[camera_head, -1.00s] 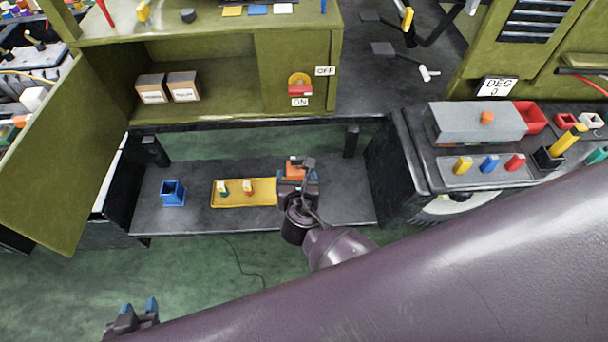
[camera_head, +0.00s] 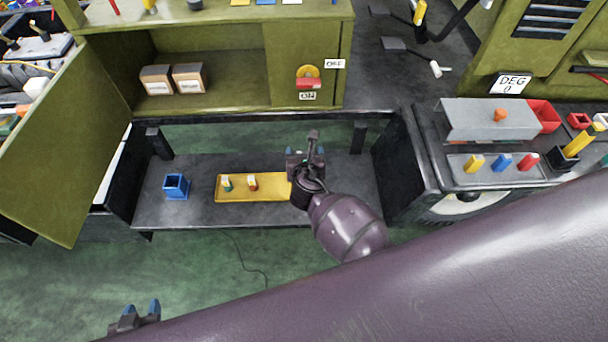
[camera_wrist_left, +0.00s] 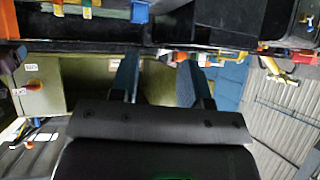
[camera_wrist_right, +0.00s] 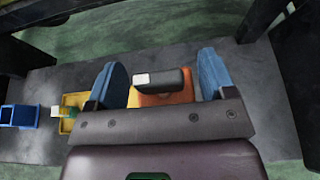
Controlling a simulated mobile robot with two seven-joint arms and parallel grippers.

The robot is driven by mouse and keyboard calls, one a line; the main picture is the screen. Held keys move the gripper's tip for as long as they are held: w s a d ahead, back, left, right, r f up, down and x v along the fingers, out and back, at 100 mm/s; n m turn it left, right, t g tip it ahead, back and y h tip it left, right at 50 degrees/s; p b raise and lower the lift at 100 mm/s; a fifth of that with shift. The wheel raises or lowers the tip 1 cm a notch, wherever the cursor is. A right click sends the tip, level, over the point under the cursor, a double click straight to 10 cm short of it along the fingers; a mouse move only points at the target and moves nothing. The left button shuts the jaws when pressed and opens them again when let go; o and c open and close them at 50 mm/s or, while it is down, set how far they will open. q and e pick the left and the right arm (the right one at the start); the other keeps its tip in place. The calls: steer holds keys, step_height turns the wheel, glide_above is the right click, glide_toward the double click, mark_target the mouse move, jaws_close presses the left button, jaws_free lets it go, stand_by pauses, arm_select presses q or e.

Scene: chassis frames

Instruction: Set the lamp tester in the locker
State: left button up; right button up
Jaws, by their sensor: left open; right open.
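The locker is the olive cabinet (camera_head: 225,72) at the upper left, its door (camera_head: 55,145) swung wide open to the left. An orange piece with a dark bar on top and a pale end (camera_wrist_right: 160,84), which looks like the lamp tester, sits on the low dark shelf in the right wrist view. It is between the blue fingertips of my right gripper (camera_wrist_right: 161,72), which is open with gaps at both sides. In the head view my right gripper (camera_head: 305,155) hides it. My left gripper (camera_head: 141,307) is open and empty over the floor at lower left.
The low shelf (camera_head: 205,207) also holds a blue bin (camera_head: 176,187) and a yellow tray (camera_head: 268,188) with small pieces. Two cardboard boxes (camera_head: 156,80) stand inside the locker at left; its floor right of them is clear. A workbench (camera_head: 430,160) stands right.

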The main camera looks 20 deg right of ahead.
steer(key=shift+x, duration=0.85)
steer(key=shift+f, duration=0.1)
steer(key=c, duration=0.7)
jaws_close()
arm_select(q)
steer(key=shift+w, duration=0.15)
steer(key=shift+f, duration=0.1)
